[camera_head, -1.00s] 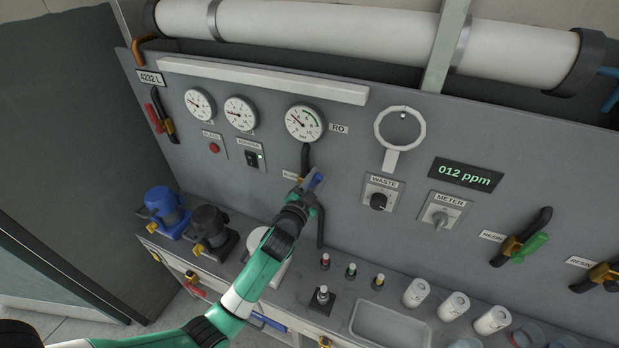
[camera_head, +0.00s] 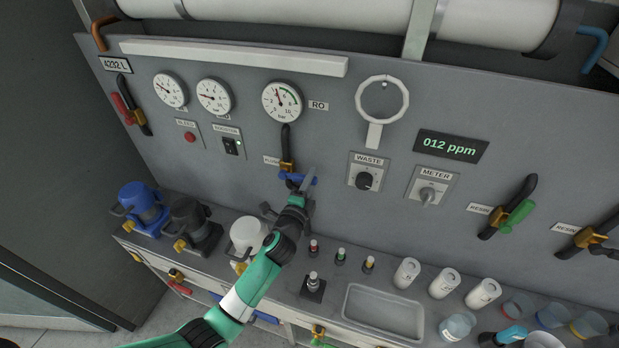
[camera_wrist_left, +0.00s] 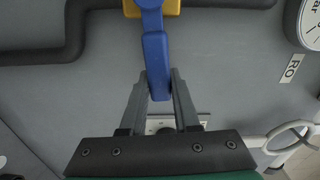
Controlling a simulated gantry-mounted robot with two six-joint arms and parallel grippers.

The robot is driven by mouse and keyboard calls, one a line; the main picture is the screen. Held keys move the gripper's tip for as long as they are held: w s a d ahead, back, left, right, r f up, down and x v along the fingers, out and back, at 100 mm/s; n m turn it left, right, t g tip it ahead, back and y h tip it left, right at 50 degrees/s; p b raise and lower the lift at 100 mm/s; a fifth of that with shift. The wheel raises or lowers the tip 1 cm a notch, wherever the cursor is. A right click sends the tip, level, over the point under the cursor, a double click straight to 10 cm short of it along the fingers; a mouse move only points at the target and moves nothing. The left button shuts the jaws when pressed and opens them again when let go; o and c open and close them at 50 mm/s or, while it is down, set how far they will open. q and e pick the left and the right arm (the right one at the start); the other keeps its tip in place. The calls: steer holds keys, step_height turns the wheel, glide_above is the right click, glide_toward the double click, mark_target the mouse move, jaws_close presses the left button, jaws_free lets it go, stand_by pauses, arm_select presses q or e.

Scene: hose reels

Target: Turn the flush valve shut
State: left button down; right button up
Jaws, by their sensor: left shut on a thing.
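The flush valve has a blue lever handle (camera_head: 290,178) and a brass-coloured body (camera_head: 287,166) on a dark pipe, below the rightmost gauge. My left gripper (camera_head: 305,187) is at the handle's right end. In the left wrist view the blue handle (camera_wrist_left: 156,55) runs down from the brass-coloured body (camera_wrist_left: 135,8), its free end between the fingers of my left gripper (camera_wrist_left: 159,88), shut on it. In the head view the handle lies roughly level, across the upright pipe. My right gripper is not in view.
The waste knob (camera_head: 364,181) and meter knob (camera_head: 428,195) are to the right on the panel. Below on the counter stand a white canister (camera_head: 247,232), small bottles (camera_head: 341,256) and a sink tray (camera_head: 383,312). A green-handled valve (camera_head: 517,216) is further right.

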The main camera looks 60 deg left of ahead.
arm_select(q)
steer(key=shift+f+m, duration=0.5)
steer(key=shift+m, duration=0.1)
steer(key=c, duration=0.6)
jaws_free()
steer(key=shift+c, duration=0.2)
steer(key=p+v, duration=0.1)
steer(key=v, duration=1)
steer(key=shift+s+d, duration=0.2)
steer(key=shift+s, duration=0.05)
